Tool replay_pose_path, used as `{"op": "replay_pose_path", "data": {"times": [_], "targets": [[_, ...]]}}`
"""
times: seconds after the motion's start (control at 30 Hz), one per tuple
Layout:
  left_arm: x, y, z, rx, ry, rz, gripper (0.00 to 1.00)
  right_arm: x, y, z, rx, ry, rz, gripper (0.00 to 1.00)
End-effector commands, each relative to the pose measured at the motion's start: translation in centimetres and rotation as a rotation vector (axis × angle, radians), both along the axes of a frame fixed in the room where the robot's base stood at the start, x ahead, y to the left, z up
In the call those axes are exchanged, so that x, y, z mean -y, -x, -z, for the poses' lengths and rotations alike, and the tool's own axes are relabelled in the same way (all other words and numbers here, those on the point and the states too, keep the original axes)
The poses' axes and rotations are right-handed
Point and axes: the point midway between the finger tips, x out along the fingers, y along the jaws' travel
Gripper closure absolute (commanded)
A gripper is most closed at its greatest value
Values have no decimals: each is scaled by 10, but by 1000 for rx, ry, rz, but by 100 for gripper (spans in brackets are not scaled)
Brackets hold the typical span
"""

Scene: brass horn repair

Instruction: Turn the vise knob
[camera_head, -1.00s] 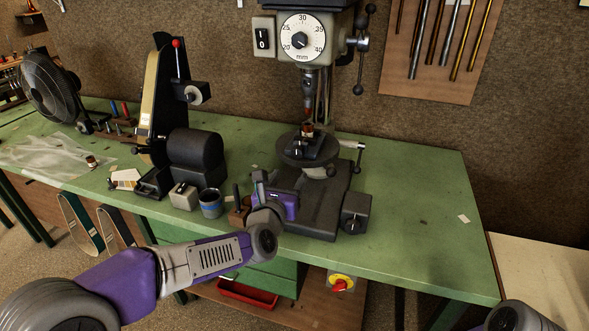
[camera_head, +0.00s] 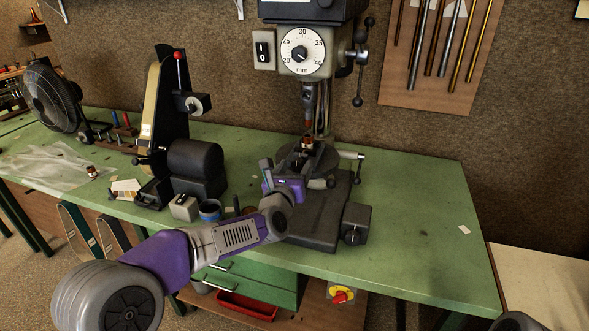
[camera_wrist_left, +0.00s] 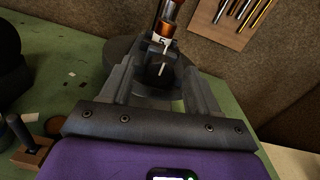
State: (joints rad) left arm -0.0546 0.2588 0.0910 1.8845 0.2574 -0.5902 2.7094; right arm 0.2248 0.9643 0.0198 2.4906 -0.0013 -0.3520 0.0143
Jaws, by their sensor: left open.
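My left gripper (camera_head: 286,172) is open in front of the drill press's round table. The small dark vise (camera_head: 306,158) sits on that table under the drill chuck, holding a copper-coloured part (camera_head: 307,143). In the left wrist view the gripper's two fingers (camera_wrist_left: 160,76) stand apart, with the vise (camera_wrist_left: 155,82) and a thin pale bar (camera_wrist_left: 163,68) showing between them. I cannot tell whether the fingers touch the vise. The vise knob is not clearly made out; my gripper covers part of the vise front in the head view. My right gripper is not in view.
The drill press head (camera_head: 303,50) and chuck (camera_head: 309,97) are directly above the vise. A clamp lever (camera_head: 350,155) sticks out right of the round table.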

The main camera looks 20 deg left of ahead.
Motion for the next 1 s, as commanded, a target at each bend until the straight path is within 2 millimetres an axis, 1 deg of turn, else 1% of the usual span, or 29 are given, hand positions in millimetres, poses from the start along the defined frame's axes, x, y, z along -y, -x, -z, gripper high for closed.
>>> {"op": "replay_pose_path", "data": {"times": [0.03,0.07,0.4,0.67,0.87,1.0], "targets": [[0,0,0,0,0,0,39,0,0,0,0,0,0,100],[0,0,0,0,0,0,42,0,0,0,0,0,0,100],[0,0,0,0,0,0,94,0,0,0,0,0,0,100],[0,0,1,1,-23,0,95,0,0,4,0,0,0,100],[0,1,2,7,-112,0,95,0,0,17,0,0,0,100],[0,1,3,11,-217,-1,95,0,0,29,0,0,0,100]]}}
